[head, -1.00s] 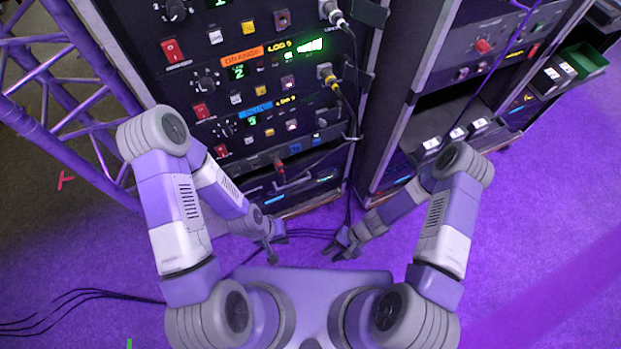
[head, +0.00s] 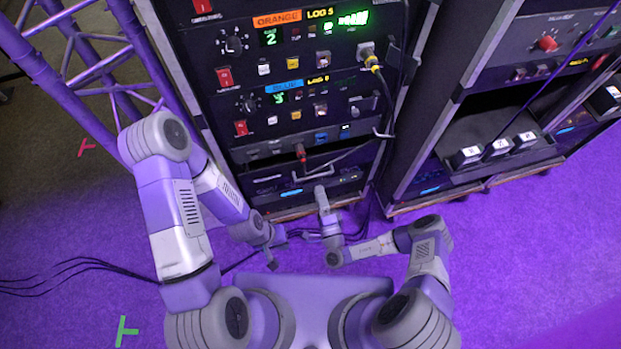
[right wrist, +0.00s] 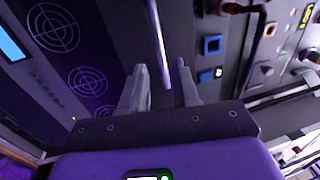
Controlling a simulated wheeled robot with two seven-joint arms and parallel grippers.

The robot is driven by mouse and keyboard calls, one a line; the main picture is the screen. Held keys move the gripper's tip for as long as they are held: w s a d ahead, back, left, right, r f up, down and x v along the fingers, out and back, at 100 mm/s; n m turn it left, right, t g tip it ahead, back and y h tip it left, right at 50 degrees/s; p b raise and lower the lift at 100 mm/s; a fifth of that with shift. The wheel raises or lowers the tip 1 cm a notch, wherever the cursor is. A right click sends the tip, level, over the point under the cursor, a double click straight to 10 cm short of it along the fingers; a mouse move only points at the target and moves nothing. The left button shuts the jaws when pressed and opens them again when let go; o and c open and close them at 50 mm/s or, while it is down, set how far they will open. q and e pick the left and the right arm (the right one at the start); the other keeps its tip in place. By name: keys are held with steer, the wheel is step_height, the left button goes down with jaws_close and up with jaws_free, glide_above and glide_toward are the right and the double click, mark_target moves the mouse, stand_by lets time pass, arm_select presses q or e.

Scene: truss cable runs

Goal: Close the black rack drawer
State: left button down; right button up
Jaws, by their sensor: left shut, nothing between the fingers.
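The black rack drawer (head: 265,187) is low in the left rack, with a pale bar handle (head: 313,173) on its front. A dark gap above the front suggests it stands partly out; how far, I cannot tell. My right gripper (head: 321,190) is just in front of and below the handle. The right wrist view shows its two fingers (right wrist: 161,88) apart, with a pale bar (right wrist: 158,45) just beyond them; contact cannot be told. My left gripper (head: 274,252) is shut and empty, low in front of the rack and apart from it.
A red plug (head: 301,153) and cable hang above the drawer. Black cables (head: 300,234) lie on the floor by the rack base. A second rack (head: 430,150) stands to the right, a purple truss (head: 75,60) to the left. Purple floor is open at right.

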mark_target(315, 176)
steer(key=shift+b+x, duration=1.05)
steer(key=shift+x, duration=2.35)
steer(key=shift+s, duration=0.1)
jaws_close()
